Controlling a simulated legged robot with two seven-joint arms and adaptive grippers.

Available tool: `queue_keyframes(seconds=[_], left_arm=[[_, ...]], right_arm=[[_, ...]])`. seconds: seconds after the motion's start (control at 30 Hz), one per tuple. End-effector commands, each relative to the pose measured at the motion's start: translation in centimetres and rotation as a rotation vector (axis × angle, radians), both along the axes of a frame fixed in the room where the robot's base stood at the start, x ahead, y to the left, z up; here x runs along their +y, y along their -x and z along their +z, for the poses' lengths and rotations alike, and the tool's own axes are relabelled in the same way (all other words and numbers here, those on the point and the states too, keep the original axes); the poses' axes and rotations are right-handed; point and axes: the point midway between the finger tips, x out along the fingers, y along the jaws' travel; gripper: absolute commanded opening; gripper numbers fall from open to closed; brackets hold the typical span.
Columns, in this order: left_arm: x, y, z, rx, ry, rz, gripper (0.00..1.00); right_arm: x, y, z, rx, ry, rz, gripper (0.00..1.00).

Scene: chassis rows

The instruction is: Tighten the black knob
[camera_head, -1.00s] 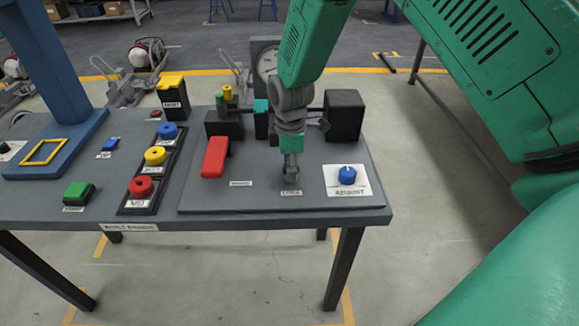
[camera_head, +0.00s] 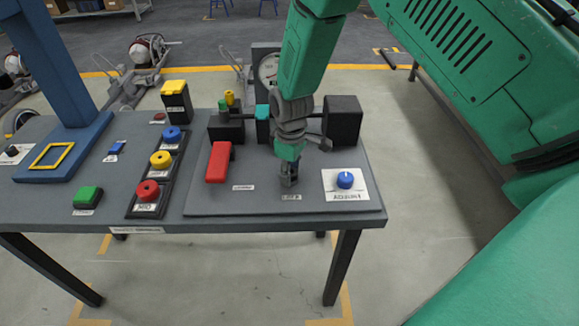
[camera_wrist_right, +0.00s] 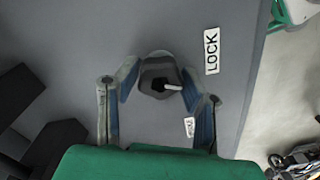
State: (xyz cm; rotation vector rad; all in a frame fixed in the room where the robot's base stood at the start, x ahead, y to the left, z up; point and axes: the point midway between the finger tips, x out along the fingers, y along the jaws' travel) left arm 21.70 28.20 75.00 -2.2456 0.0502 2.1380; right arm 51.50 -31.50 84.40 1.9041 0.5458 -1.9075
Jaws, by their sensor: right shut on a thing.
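The black knob (camera_wrist_right: 160,72) sits on the grey panel beside the LOCK label (camera_wrist_right: 211,51). A white pointer mark shows on its dark top in the right wrist view. My right gripper (camera_head: 289,180) reaches down to the panel from above, and its fingers (camera_wrist_right: 162,86) are closed around the knob, one on each side. In the head view the gripper hides most of the knob. My left gripper is not in view.
A blue knob (camera_head: 345,180) on a white plate is right of my gripper. A red handle (camera_head: 218,162) is to its left, and a black block (camera_head: 342,121) stands behind. A gauge (camera_head: 268,68) is at the back. Several coloured buttons line the left of the table (camera_head: 250,226).

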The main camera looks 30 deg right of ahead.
Motion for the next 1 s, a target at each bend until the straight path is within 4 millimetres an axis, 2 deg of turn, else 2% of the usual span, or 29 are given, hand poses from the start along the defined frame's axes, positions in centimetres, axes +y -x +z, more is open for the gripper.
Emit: queue_keyframes(seconds=[0.4,1.0], left_arm=[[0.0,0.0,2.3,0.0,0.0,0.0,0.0],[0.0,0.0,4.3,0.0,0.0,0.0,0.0]], right_arm=[[-0.1,-0.1,0.3,-0.002,0.002,-0.396,0.07],[-0.1,-0.1,0.3,-0.005,0.001,-0.966,0.07]])
